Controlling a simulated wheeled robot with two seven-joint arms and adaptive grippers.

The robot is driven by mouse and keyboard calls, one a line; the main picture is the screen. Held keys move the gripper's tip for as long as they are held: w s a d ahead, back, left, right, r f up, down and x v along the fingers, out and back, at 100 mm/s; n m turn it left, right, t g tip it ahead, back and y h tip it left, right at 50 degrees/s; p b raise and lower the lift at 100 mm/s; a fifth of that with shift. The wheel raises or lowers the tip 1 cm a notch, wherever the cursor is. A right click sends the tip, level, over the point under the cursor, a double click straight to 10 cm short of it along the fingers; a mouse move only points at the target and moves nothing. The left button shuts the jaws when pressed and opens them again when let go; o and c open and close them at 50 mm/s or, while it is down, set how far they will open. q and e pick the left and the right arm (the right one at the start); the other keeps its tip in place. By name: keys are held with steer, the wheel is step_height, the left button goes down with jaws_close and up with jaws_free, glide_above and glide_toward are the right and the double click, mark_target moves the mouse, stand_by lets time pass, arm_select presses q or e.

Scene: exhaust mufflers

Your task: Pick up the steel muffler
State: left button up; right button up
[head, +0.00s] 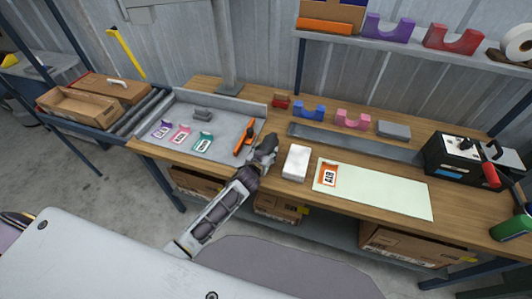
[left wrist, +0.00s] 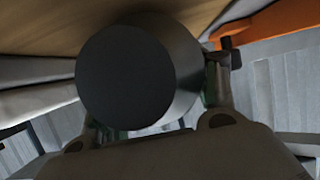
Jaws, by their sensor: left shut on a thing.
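The steel muffler (left wrist: 125,75) fills the middle of the left wrist view as a grey cylinder with a dark flat round end facing the camera. My left gripper (head: 266,149) has a finger on each side of it and is shut on it. In the head view the gripper is at the right edge of the grey tray, over the wooden bench. There the muffler is mostly hidden by the gripper, and I cannot tell whether it touches the bench. My right gripper is not in view.
The grey tray (head: 222,152) holds an orange tool (head: 245,137) close to my left gripper, and several coloured cards. A white block (head: 296,163) stands just right of the gripper. A pale mat (head: 385,193) with an orange label lies further right. A black toolbox (head: 462,160) stands at the right.

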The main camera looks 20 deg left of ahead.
arm_select(q)
step_height(320, 180, up, 10)
steer(key=shift+f, duration=0.1)
stand_by(0.4)
stand_by(0.6)
